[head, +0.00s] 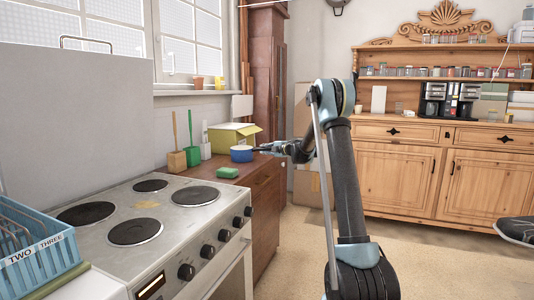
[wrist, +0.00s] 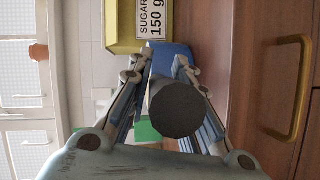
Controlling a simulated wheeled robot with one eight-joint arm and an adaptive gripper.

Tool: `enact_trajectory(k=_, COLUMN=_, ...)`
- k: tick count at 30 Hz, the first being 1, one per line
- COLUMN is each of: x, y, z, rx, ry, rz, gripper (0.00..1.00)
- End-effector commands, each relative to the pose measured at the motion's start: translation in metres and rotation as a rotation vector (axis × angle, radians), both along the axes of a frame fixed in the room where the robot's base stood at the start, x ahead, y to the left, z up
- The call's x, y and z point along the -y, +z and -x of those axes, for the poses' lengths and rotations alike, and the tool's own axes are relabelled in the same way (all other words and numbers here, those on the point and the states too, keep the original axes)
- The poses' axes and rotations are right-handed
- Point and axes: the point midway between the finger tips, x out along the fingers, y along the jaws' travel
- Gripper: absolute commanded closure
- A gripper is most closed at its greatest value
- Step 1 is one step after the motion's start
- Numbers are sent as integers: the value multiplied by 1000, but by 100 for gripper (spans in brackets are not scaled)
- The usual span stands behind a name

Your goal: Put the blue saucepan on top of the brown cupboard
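The blue saucepan (head: 241,154) is at the low brown cupboard's top in the head view, in front of a yellow box. I cannot tell whether it rests on that top or hangs just above it. In the wrist view the blue pan body (wrist: 172,57) is beyond my fingertips, and its dark round handle end (wrist: 180,108) points at the camera. My gripper (head: 262,149) has its fingers drawn in on both sides of the handle (wrist: 162,62). The low brown cupboard (head: 266,200) stands beside the stove; a tall brown cupboard (head: 268,60) stands behind.
The stove (head: 150,225) and a blue basket (head: 35,250) are at left. The yellow sugar box (head: 233,134), a green sponge (head: 227,172) and brushes in holders (head: 191,155) crowd around the pan. A wooden dresser (head: 400,180) stands at right, with open floor in front.

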Motion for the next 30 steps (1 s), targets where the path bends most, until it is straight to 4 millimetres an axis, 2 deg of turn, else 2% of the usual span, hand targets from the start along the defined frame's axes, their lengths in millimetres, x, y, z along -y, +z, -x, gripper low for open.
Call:
enact_trajectory(k=1, x=0, y=0, z=0, rx=0, ry=0, rz=1, gripper=72)
enact_trajectory(k=3, x=0, y=0, z=0, rx=0, ry=0, rz=1, gripper=61)
enact_trajectory(k=12, x=0, y=0, z=0, rx=1, ry=0, rz=1, gripper=61)
enact_trajectory(k=17, x=7, y=2, z=7, rx=0, ry=0, rz=0, gripper=61)
enact_trajectory(k=30, x=61, y=15, z=62, rx=0, ry=-1, rz=0, gripper=61)
